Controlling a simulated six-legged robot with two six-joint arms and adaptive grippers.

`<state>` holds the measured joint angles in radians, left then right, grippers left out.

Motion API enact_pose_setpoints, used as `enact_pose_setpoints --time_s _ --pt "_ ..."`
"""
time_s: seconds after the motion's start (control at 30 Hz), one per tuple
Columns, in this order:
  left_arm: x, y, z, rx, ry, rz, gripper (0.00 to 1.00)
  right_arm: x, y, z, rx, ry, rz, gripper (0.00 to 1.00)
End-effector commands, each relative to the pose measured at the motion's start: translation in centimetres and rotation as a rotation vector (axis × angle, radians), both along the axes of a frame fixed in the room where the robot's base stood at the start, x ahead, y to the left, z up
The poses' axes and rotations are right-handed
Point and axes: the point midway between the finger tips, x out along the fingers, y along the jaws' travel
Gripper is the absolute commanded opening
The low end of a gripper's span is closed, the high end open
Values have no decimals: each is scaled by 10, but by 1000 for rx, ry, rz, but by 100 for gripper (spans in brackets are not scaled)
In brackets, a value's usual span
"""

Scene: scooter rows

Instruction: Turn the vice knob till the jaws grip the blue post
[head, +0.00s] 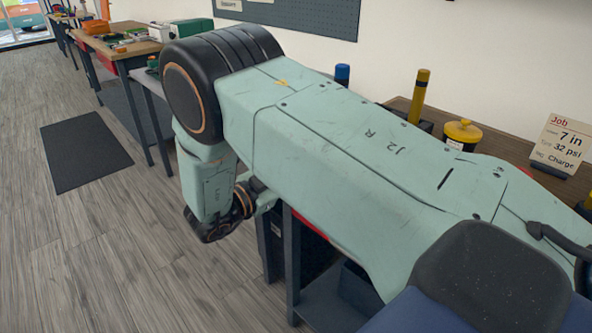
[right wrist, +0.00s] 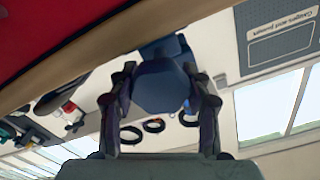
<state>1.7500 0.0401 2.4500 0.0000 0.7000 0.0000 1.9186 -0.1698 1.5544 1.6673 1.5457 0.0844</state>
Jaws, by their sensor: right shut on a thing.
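My right gripper (right wrist: 160,108) shows in the right wrist view with its two dark fingers on either side of a dark blue, many-sided knob (right wrist: 160,86). It is shut on this knob, and a darker blue part shows behind it. In the head view my right arm crosses the picture and bends down in front of the bench, hiding the vice and its jaws. A blue post (head: 342,75) shows its top just past the arm; its lower part is hidden. Whether the jaws touch it cannot be seen. My left gripper is in neither view.
A yellow post (head: 420,92), a yellow-lidded pot (head: 462,134) and a job card (head: 562,142) stand on the bench. Another bench (head: 118,47) with tools stands at the upper left. A dark mat (head: 84,155) lies on the open floor at left.

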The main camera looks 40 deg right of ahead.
Motion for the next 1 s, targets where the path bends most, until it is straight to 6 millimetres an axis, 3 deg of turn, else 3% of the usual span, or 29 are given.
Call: enact_pose_setpoints --time_s 0.47,0.5,0.77,1.0 --pt "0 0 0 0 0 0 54 0 0 1 1 -19 0 17" --pt "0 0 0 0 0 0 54 0 0 1 1 -18 0 50" --pt "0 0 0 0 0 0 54 0 0 0 1 -18 0 72" --pt "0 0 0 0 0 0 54 0 0 0 1 -17 0 73"
